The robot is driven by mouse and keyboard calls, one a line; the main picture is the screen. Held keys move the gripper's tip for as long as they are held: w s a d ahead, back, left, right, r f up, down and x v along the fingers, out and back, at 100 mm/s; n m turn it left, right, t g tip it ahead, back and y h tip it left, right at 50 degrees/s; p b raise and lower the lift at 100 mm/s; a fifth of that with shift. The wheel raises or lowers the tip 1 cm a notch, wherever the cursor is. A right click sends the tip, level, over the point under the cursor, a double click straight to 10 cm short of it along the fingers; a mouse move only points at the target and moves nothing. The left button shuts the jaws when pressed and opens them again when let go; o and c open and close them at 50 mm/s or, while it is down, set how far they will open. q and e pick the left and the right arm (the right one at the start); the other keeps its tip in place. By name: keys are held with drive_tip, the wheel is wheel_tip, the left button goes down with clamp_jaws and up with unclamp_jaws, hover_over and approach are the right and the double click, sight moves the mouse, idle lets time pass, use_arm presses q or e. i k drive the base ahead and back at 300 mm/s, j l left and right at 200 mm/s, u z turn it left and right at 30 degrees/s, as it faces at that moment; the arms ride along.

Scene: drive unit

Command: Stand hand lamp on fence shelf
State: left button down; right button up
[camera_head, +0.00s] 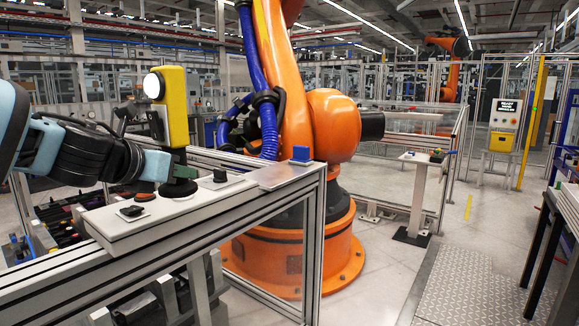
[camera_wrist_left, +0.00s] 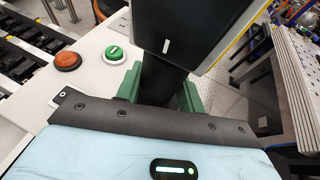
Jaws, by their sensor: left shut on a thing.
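The hand lamp (camera_head: 174,105) is yellow and black with a round white lens, and stands upright at the left of the head view. Its black round foot (camera_head: 178,190) is at the top of the pale fence shelf (camera_head: 110,225); I cannot tell whether it rests fully on it. My left gripper (camera_head: 180,170) is shut on the lamp's dark lower stem, just above the foot. In the left wrist view, the lamp's black body (camera_wrist_left: 195,25) rises from between the green fingers (camera_wrist_left: 165,85), and its foot is hidden. My right gripper is not in view.
An orange button (camera_wrist_left: 67,60) and a green button (camera_wrist_left: 114,53) sit on the shelf beside the lamp. A dark item (camera_head: 131,211), a black knob (camera_head: 220,175) and a blue block (camera_head: 301,153) are also along the top. An orange robot arm (camera_head: 290,90) stands behind.

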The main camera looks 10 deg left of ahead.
sight(270, 175)
drive_tip(key=i+l, duration=0.1)
drive_tip(key=i, duration=0.7)
drive_tip(key=i+l, duration=0.1)
drive_tip(key=i, duration=0.65)
